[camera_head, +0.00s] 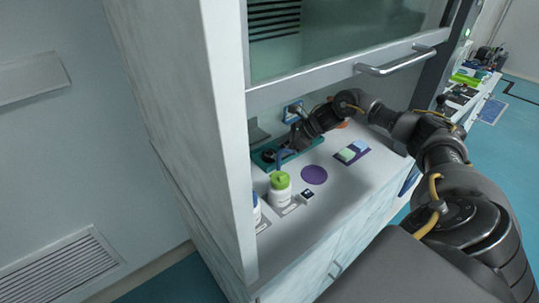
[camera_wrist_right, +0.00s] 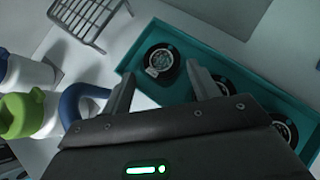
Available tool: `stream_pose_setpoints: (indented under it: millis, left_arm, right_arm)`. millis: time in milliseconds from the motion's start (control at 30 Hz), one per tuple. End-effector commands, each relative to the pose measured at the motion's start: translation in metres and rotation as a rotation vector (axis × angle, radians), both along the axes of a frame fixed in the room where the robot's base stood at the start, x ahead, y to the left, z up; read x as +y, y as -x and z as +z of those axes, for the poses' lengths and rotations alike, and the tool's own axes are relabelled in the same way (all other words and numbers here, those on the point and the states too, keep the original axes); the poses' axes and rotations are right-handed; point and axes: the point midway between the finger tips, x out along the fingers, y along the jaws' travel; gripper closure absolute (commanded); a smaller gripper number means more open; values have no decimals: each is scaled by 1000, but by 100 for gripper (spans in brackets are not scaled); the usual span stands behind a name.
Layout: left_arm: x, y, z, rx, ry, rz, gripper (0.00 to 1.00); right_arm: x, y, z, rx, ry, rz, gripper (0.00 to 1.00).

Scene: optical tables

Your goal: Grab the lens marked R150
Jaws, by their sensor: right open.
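A teal tray (camera_head: 262,157) lies at the back of the cabinet worktop. In the right wrist view the tray (camera_wrist_right: 240,33) holds round black-rimmed lenses: one near the tray's left end (camera_wrist_right: 160,62), one partly behind my right finger (camera_wrist_right: 226,86), and one farther right (camera_wrist_right: 284,131). Their markings are too small to read, so I cannot tell which is R150. My right gripper (camera_wrist_right: 159,84) is open and empty, its fingertips on either side of the leftmost lens in the picture. In the head view the right gripper (camera_head: 285,151) is over the tray. My left gripper is not in view.
A white bottle with a green cap (camera_head: 281,191) stands in front of the tray. A purple disc (camera_head: 314,175) and a purple pad (camera_head: 362,150) with pale blocks lie to the right. A wire rack (camera_wrist_right: 88,18) stands beside the tray. The raised glass sash (camera_head: 340,35) hangs above the arm.

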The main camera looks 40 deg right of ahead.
Motion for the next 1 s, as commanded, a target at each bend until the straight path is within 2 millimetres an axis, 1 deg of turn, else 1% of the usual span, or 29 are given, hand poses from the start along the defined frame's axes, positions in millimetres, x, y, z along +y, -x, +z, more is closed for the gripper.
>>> stream_pose_setpoints:
  millis: [33, 100, 200, 300, 533, 567, 800, 1000]
  left_arm:
    - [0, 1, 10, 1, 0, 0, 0]
    - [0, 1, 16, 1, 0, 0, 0]
    - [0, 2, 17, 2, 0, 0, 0]
    - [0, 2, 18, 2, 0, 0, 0]
    - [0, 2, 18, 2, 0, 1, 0]
    - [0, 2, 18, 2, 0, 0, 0]
    - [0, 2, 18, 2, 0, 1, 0]
    - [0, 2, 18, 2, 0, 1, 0]
  right_arm:
    - [6, -5, 0, 2, -4, 0, 39]
    - [10, -12, -7, 2, -4, 0, 39]
    - [16, -19, -18, 1, -3, 0, 39]
    - [19, -22, -24, 1, -1, 0, 39]
    - [19, -23, -26, 0, 0, 0, 39]
    - [19, -23, -26, 0, 0, 0, 42]
    - [19, -22, -25, 0, 0, 0, 74]
    - [19, -23, -25, 0, 0, 0, 74]
